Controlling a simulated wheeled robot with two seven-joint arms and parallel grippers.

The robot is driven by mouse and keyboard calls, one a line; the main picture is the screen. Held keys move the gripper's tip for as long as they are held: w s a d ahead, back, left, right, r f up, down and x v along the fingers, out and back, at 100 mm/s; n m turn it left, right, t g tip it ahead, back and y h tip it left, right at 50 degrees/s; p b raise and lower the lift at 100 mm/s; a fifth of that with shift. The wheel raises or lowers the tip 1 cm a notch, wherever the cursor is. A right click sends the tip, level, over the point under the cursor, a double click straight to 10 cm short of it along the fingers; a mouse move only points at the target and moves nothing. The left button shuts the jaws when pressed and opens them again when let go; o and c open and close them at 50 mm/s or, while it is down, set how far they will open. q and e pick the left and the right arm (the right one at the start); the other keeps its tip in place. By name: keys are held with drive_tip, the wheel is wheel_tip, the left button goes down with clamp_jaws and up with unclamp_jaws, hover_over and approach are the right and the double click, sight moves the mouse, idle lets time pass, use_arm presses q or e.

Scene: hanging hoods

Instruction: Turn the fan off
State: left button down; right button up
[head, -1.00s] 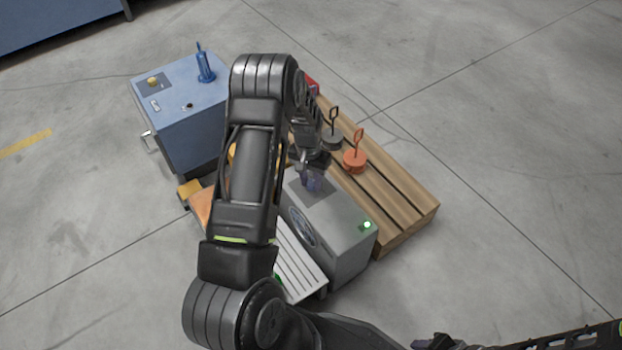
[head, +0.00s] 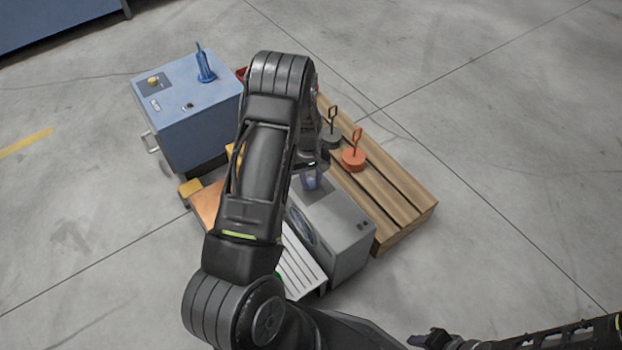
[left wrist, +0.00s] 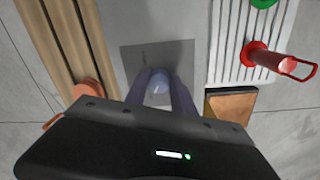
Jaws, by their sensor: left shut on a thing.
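The fan is a grey box (head: 345,228) with a round grille (head: 302,228) on its side, standing by the wooden pallet. The small indicator on its top corner (head: 362,226) is dark. My left gripper (head: 312,180) reaches down onto the dark plate on the fan's top. In the left wrist view, its fingers (left wrist: 161,88) are shut on a small pale knob (left wrist: 160,87) on that plate (left wrist: 178,54). The fingers cover most of the knob, so its setting cannot be read. My right gripper (head: 432,339) is at the bottom edge, far from the fan; its jaws are unclear.
A blue cabinet (head: 190,120) stands behind left. The wooden pallet (head: 400,205) carries a black weight (head: 331,138) and an orange weight (head: 353,160). A white slatted panel (head: 300,268) is beside the fan. A red-handled thing (left wrist: 270,58) stands on it. Floor at right is clear.

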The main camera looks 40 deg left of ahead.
sight(309, 183)
idle(0.4)
use_arm(q)
drive_tip(key=c, duration=1.1)
unclamp_jaws()
drive_tip(key=shift+o, duration=0.2)
wheel_tip(309, 183, up, 8)
drive_tip(key=shift+s+a+f+p, duration=0.1)
drive_tip(key=shift+s+p, duration=0.05)
drive_tip(key=shift+p, duration=1)
drive_tip(key=shift+s, duration=0.1)
